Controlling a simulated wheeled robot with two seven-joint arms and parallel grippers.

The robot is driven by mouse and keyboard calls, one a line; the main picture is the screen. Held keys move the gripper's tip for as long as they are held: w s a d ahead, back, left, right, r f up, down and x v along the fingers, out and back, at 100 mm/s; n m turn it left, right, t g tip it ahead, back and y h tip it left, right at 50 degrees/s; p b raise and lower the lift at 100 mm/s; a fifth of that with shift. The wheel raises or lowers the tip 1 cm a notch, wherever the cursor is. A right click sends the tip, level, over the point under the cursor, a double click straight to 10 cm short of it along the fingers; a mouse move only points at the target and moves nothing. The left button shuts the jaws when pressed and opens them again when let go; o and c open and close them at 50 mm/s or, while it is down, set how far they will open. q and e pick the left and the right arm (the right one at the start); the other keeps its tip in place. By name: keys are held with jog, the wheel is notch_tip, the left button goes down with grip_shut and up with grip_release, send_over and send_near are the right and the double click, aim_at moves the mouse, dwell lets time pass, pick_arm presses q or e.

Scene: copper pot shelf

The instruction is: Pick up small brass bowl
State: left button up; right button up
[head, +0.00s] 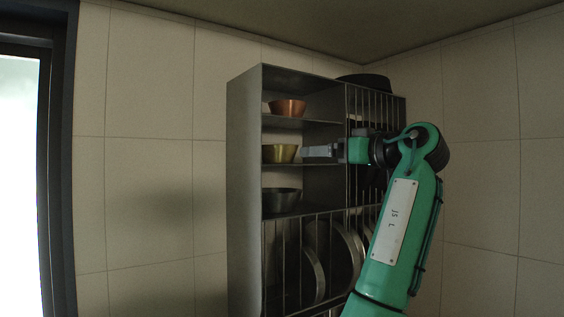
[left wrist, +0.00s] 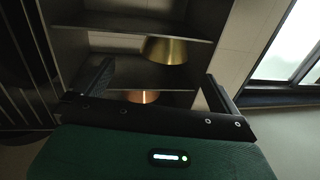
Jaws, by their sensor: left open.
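The small brass bowl (head: 280,153) stands upright on the middle open shelf at the left of the rack. It also shows in the left wrist view (left wrist: 166,51), upside down in the picture. My left gripper (head: 304,152) is level with the bowl, just to its right in the head view. Its jaws are open and empty; in the left wrist view the two fingers (left wrist: 160,72) are spread, with the bowl beyond them and apart from both. My right gripper is not in view.
A copper bowl (head: 287,107) stands on the shelf above, and a dark bowl (head: 281,200) on the shelf below. The grey rack (head: 244,190) has a solid left side wall, upright bars and pans (head: 315,275) lower down. Shelf boards lie close above and below the brass bowl.

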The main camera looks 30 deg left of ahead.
aim_at(292, 146)
pick_arm(q)
jog(key=a+p, duration=0.1)
jog(key=a, duration=0.1)
jog(key=a+r+p, duration=0.1)
jog(key=a, duration=0.2)
jog(key=a+r+p, duration=0.1)
jog(key=a+p, duration=0.1)
jog(key=a, duration=0.1)
jog(key=shift+w+a, duration=0.1)
jog(key=shift+w, duration=0.15)
jog(key=p+x, duration=0.4)
jog(key=shift+a+r, duration=0.2)
jog(key=shift+a, duration=0.1)
jog(key=shift+w+a+f+p, duration=0.1)
jog(key=shift+a+f+p, duration=0.05)
jog(key=shift+a+p, duration=0.15)
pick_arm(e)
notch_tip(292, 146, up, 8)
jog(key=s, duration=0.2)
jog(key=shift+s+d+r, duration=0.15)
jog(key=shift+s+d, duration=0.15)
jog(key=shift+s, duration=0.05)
